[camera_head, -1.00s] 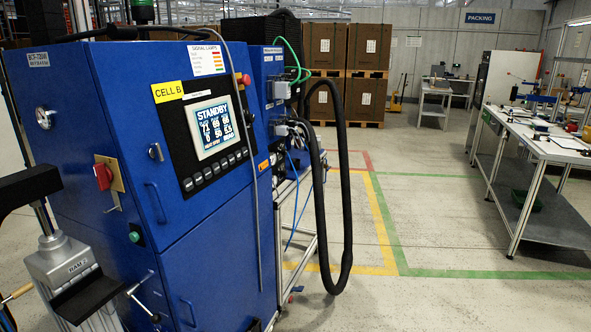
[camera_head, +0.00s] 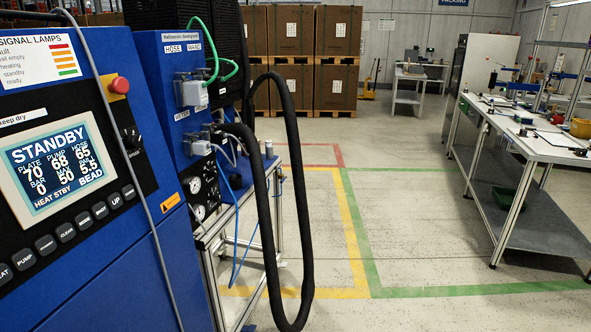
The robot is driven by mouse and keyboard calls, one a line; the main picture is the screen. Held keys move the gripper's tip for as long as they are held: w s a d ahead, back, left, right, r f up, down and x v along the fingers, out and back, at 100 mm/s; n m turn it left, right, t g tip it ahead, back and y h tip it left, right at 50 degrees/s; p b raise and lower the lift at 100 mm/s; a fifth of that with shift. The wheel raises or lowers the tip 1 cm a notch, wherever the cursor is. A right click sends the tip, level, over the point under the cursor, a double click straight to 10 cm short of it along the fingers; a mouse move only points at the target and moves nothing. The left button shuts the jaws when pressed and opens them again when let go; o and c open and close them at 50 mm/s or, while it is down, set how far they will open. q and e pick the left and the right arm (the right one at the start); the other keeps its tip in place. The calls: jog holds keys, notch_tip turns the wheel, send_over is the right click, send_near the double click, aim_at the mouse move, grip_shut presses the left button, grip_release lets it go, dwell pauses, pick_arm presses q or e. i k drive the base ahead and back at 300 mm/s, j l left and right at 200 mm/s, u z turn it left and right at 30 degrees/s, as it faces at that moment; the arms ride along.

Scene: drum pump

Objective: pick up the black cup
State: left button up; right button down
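I cannot make out a black cup in the head view. Small dark items lie on the white workbench (camera_head: 545,145) at the right, too small to tell apart. Neither of my grippers shows in the view.
A blue machine cabinet (camera_head: 100,265) with a lit display (camera_head: 57,165) fills the left. A thick black hose (camera_head: 307,230) hangs in a loop beside its metal frame. Brown boxes (camera_head: 338,50) stand at the back. The floor (camera_head: 420,240) between hose and workbench is clear, with painted lines.

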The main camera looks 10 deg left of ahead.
aim_at(236, 182)
jog(key=i+l, duration=0.1)
jog(key=i, duration=1.6)
jog(key=i+l+u, duration=0.1)
jog(key=i+u, duration=0.3)
jog(key=i+l+u, duration=0.15)
jog(key=i+u, duration=0.25)
jog(key=i+l+u, duration=0.25)
jog(key=u, duration=0.15)
jog(key=i+l+u, duration=0.25)
jog(key=l+u, duration=0.15)
